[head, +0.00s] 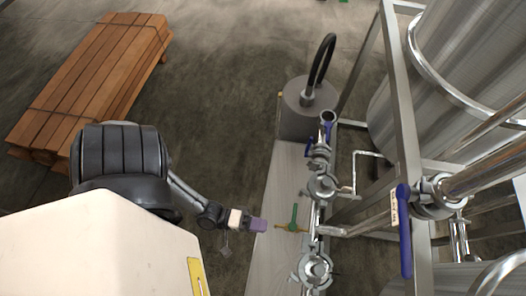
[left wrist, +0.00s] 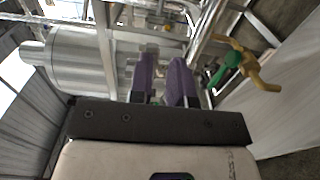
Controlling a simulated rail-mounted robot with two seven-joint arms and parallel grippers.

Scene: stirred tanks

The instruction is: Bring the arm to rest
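My left arm comes in from the left in the head view. Its gripper (head: 260,225) with purple fingers points right, a little left of a green valve handle with brass parts (head: 293,222). In the left wrist view the two purple fingers of my left gripper (left wrist: 163,75) stand apart with a gap between them. I see nothing held in the gap. The green handle (left wrist: 225,68) with its yellow-brass part is to the right of the fingers, apart from them. My right gripper is in neither view.
A pipe line with clamps and valves (head: 322,187) runs beside the gripper. A grey pump or motor (head: 308,107) stands behind it. A steel frame, tanks (head: 463,75) and a blue-handled valve (head: 404,230) fill the right. Wooden planks (head: 95,80) lie at left; the floor between is clear.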

